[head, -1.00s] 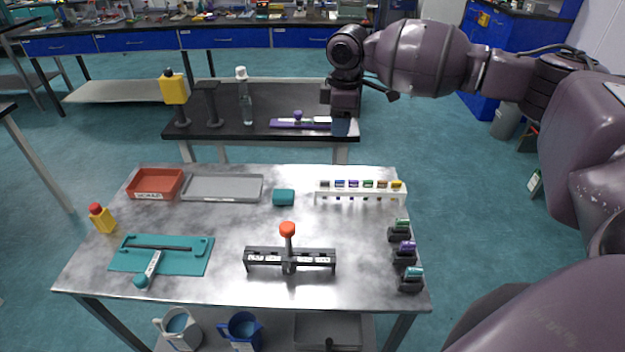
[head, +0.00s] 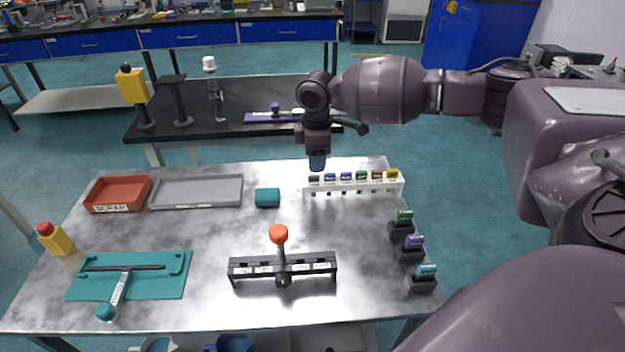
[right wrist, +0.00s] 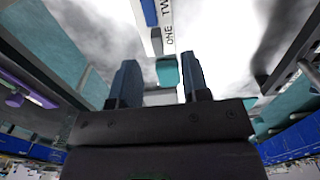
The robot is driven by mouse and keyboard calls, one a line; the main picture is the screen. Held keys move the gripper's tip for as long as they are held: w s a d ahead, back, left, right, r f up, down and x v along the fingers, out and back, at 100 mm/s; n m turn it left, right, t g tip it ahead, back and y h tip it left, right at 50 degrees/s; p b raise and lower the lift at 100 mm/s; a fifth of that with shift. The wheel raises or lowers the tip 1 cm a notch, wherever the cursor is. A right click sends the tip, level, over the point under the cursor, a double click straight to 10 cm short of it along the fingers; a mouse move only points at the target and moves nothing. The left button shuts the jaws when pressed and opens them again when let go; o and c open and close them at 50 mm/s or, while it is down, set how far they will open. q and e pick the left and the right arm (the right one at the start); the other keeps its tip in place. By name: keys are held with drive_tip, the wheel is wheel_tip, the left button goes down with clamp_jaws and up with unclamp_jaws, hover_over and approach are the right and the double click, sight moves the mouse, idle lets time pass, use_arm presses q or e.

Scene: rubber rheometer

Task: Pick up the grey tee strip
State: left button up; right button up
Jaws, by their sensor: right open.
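A white rack (head: 355,189) at the back right of the metal table holds a row of small tee strips with coloured tops. The leftmost strip, with a dark grey top (head: 314,180), looks like the grey tee strip. My right gripper (head: 317,164) points down just above this left end of the rack, apart from the strip as far as I can tell. In the right wrist view its two fingers (right wrist: 159,62) are open, and the lettered rack shows beyond them. The strip is not clear there. My left gripper is out of view.
Several dark holders with coloured tops (head: 411,248) stand along the right edge. A black stand with an orange knob (head: 279,234) stands in front. A grey tray (head: 197,191) and red bin (head: 118,194) are at the back left.

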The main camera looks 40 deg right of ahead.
sight(315, 174)
drive_tip(key=shift+w+f+b, duration=0.2)
drive_tip(key=shift+f+b, duration=0.35)
drive_tip(key=shift+f, duration=2.1)
drive_tip(key=shift+c, duration=0.3)
clamp_jaws()
